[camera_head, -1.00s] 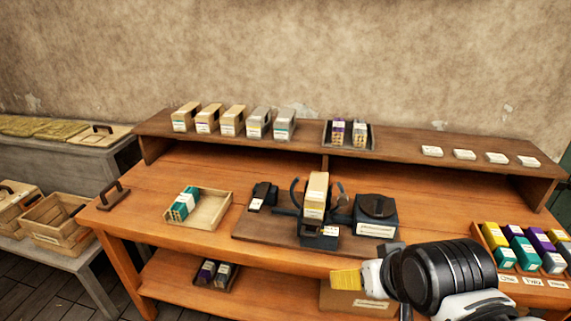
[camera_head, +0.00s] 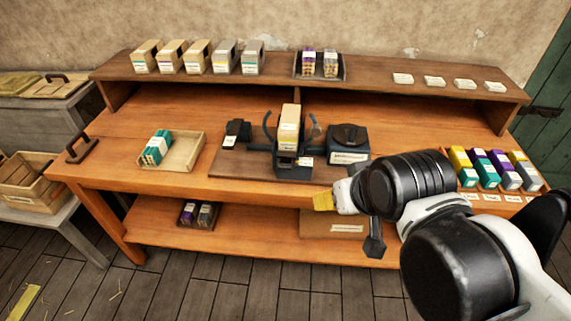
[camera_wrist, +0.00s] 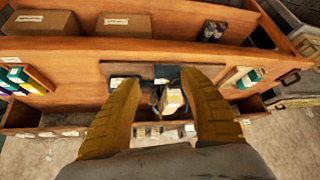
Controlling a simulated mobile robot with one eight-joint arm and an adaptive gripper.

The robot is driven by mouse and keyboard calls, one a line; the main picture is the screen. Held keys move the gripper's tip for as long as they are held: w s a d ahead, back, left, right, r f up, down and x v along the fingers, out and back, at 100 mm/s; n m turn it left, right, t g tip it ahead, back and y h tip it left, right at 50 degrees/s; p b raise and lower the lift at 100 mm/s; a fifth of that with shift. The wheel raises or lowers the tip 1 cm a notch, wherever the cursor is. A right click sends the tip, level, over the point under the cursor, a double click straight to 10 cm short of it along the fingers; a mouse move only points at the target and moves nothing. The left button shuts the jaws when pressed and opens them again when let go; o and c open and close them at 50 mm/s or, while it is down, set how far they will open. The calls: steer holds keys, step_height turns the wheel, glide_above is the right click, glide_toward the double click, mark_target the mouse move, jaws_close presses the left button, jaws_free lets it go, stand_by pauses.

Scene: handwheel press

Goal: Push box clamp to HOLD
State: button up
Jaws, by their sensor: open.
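The press (camera_head: 294,160) stands on a dark board (camera_head: 235,165) at the middle of the workbench, with a tall cream box (camera_head: 289,128) upright in it. Curved dark arms flank the box; I cannot tell which part is the box clamp or read its setting. A small white label (camera_head: 306,161) shows at the press's lower front. My gripper (camera_head: 322,200) is in front of the bench, right of and nearer than the press. In the wrist view my gripper (camera_wrist: 158,105) has its two yellow fingers spread wide and empty, with the cream box (camera_wrist: 172,100) showing beyond, between them.
A wooden tray (camera_head: 186,152) holds teal boxes. A rack of coloured boxes (camera_head: 492,168) is at the right. The shelf (camera_head: 380,85) behind carries boxes and white cards.

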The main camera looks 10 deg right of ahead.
steer(key=shift+w+a+r, duration=0.1)
steer(key=shift+w, duration=0.2)
steer(key=c, duration=0.5)
steer(key=w+n, duration=0.2)
steer(key=w+a+n+p, duration=0.1)
steer(key=w+n, duration=0.1)
steer(key=w+a+n+y+p, duration=0.1)
steer(key=w, duration=0.1)
steer(key=shift+w+f+n+g, duration=0.2)
steer(key=shift+w+n+g, duration=0.1)
steer(key=shift+n, duration=0.1)
jaws_close()
steer(key=w+a+f+n+y+p, duration=0.1)
steer(key=w+a+f+n+p, duration=0.1)
steer(key=w+f+n, duration=0.3)
steer(key=shift+w+a+n+g+y, duration=0.3)
steer(key=shift+w+a+n, duration=0.3)
steer(key=shift+w+n, duration=0.65)
steer(key=shift+s+f, duration=0.1)
steer(key=shift+s, duration=0.1)
